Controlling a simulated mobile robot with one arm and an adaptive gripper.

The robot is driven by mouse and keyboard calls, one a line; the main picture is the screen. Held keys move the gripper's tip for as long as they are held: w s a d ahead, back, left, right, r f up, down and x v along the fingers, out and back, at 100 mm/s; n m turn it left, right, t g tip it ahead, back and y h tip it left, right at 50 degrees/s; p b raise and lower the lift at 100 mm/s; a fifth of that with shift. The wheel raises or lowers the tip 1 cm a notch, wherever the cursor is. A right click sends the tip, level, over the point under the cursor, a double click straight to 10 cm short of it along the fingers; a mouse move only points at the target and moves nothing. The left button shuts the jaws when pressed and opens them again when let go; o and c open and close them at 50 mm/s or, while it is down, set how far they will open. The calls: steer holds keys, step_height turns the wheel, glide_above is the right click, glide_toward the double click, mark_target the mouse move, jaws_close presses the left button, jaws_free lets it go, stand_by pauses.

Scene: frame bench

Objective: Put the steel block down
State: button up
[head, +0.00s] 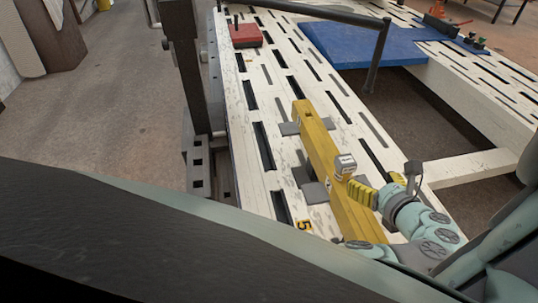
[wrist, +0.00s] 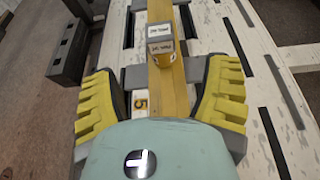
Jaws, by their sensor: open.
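The steel block (head: 345,164) is a small grey cube with printed white labels. It sits on top of the long yellow beam (head: 318,138) and also shows in the wrist view (wrist: 159,38), upright on the beam (wrist: 180,97). My gripper (head: 377,186) has yellow ribbed fingers and is just to the near right of the block in the head view. In the wrist view the fingers (wrist: 166,72) are spread wide on either side of the beam, with nothing between them but the beam below. The block is just beyond the fingertips, apart from them.
The beam lies on grey pads on a white slotted frame bench (head: 285,75). A red block (head: 245,36) and a blue plate (head: 355,46) lie farther back. A dark post (head: 186,75) stands on the left. A dark bar (head: 372,65) rises near the blue plate.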

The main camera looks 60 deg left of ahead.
steer(key=shift+s+d+r, duration=0.15)
steer(key=shift+d, duration=0.2)
